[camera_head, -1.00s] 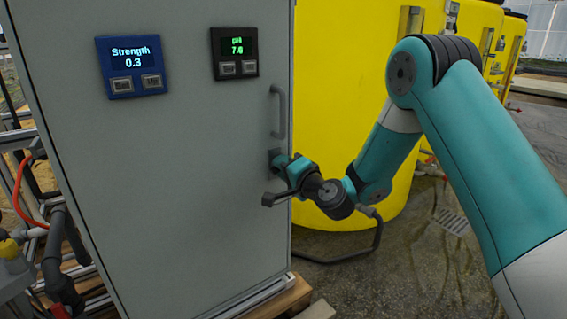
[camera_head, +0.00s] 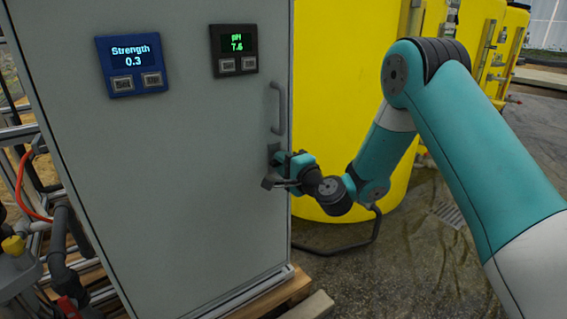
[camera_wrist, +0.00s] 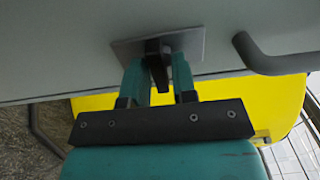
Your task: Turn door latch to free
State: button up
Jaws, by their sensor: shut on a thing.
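The dark door latch (camera_wrist: 156,66) sits on a grey metal plate (camera_wrist: 190,47) on the cabinet door in the wrist view. My gripper (camera_wrist: 157,72) has its two teal fingers on either side of the latch and is shut on it. In the head view my gripper (camera_head: 284,160) is at the right edge of the grey cabinet door (camera_head: 190,190), just below the door handle (camera_head: 279,107). There the gripper hides most of the latch. The handle also shows at the right in the wrist view (camera_wrist: 270,60).
A blue Strength display (camera_head: 132,66) and a black pH display (camera_head: 234,52) are on the upper door. Yellow tanks (camera_head: 340,80) stand behind my arm. A dark hose (camera_head: 345,250) lies on the floor. Pipes (camera_head: 60,250) are at the left.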

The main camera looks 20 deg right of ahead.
jog(key=o, duration=0.7)
jog(key=shift+d, duration=0.1)
jog(key=shift+b+v, duration=8.7)
jog(key=shift+b, duration=2.3)
